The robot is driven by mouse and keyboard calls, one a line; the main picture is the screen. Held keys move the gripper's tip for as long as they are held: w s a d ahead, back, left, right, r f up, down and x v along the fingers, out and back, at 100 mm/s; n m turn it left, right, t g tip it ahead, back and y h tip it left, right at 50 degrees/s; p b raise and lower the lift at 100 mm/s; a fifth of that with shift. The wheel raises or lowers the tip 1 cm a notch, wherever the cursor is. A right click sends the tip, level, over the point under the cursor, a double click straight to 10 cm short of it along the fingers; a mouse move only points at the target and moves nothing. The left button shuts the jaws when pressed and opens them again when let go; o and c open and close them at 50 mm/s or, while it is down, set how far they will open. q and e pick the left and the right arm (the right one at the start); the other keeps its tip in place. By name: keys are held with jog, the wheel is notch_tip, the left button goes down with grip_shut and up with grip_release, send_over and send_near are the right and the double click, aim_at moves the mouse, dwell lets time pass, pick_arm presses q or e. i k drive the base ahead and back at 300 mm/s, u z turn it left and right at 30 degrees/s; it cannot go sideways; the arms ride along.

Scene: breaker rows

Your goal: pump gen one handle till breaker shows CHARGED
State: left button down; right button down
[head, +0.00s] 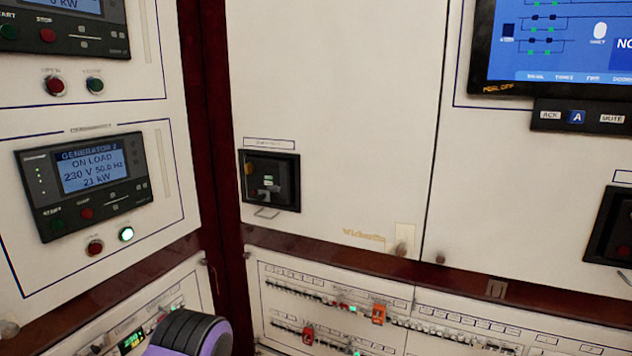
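A black breaker unit (270,180) is set in the white cabinet door at the middle of the head view. It has a small yellowish spot at its left and a small lit green-white window. The print is too small to read, so I cannot tell if it shows CHARGED. A thin grey loop (267,213) sticks out just below it. A second black breaker unit (608,230) is cut off at the right edge. I cannot read which one belongs to generator one. Neither of my grippers shows; a purple and black part of my arm is at the bottom.
The left panel has a Generator 2 display (90,168) reading ON LOAD, with red and green buttons below. Another controller (65,30) is cut off above it. A blue screen (555,40) is at upper right. Rows of small breakers (340,305) run below a dark red ledge.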

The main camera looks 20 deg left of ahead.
aim_at(275, 188)
jog(key=u, duration=0.55)
jog(key=k, duration=0.65)
jog(key=u, duration=1)
jog(key=i, duration=1)
jog(key=z, duration=0.8)
jog(key=i, duration=0.4)
jog(key=z, duration=0.45)
